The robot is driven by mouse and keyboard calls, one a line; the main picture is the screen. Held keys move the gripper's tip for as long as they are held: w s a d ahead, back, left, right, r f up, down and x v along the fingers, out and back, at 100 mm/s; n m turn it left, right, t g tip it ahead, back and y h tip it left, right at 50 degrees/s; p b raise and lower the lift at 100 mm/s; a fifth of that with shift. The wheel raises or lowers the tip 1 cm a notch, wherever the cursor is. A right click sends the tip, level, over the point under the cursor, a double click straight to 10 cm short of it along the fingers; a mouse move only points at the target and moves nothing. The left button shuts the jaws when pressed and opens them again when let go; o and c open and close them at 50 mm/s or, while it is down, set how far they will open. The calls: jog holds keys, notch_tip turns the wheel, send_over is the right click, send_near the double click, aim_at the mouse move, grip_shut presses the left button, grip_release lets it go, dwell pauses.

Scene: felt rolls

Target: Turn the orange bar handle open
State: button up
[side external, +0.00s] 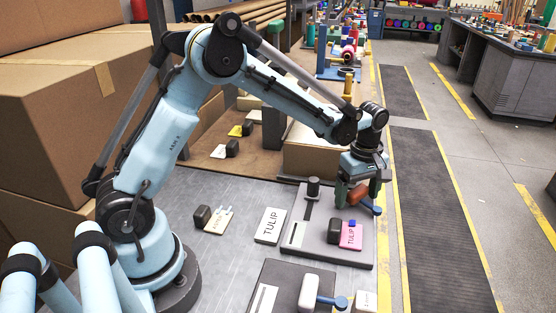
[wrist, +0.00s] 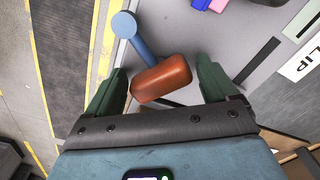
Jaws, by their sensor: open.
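The orange bar handle is a rounded orange-brown block (wrist: 161,78) with a blue arm (wrist: 140,45) running from it to a round blue end. In the side view the orange block (side external: 357,194) shows at the grey panel's right edge, with the blue end (side external: 377,210) to its lower right. My gripper (side external: 358,200) is open over it. In the wrist view the green fingers of my gripper (wrist: 161,66) stand on either side of the orange block, with gaps. I cannot tell their exact height against it.
The grey panel (side external: 330,258) carries a black knob (side external: 313,188), a pink card (side external: 351,236) and a dark block. A TULIP card (side external: 270,226) lies to its left. In front is another panel with a white block (side external: 308,292) and blue lever. A cardboard box (side external: 310,152) stands behind.

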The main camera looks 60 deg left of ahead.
aim_at(358, 189)
jog(key=m, duration=0.6)
dwell(0.4)
jog(key=c, duration=1.3)
jog(key=n, duration=0.7)
jog(key=shift+s, duration=0.15)
jog(key=o, duration=1.1)
jog(key=shift+o, duration=0.2)
jog(key=shift+r, duration=2.55)
